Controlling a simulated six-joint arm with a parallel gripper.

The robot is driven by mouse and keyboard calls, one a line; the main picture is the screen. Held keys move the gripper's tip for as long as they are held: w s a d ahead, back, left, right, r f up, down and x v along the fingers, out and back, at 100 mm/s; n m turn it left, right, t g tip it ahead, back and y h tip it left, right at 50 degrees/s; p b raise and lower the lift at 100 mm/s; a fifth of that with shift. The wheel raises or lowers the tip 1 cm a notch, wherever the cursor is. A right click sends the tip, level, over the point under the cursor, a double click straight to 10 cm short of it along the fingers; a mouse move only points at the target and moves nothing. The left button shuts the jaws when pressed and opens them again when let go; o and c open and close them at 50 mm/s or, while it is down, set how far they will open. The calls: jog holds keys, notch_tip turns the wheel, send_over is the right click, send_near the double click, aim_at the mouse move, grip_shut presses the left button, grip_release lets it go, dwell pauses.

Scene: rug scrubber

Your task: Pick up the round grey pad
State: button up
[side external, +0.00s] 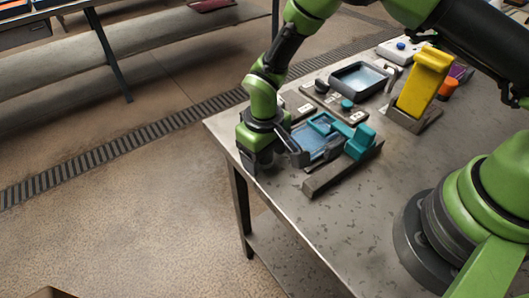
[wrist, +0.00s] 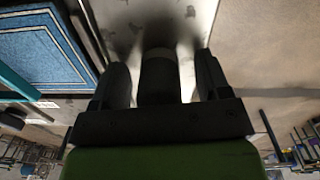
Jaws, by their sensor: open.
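A small round dark grey piece (side external: 322,86), which looks like the round grey pad, sits on a grey plate behind the blue rug. My gripper (side external: 252,160) points down at the near left corner of the table, left of the framed blue rug (side external: 312,140) and apart from the round piece. In the wrist view my gripper (wrist: 161,72) has its two dark fingers spread wide. A dark cylindrical shape (wrist: 160,78) shows between them; I cannot tell what it is. The blue rug with pale border lines (wrist: 45,45) fills the upper left there.
A teal scrubber (side external: 361,140) lies at the rug's right, behind a grey bar (side external: 342,169). The table front is clear.

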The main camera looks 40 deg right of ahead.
jog(key=c, duration=1.1)
jog(key=shift+r, duration=0.1)
notch_tip(320, 180, up, 10)
jog(key=shift+f, duration=0.1)
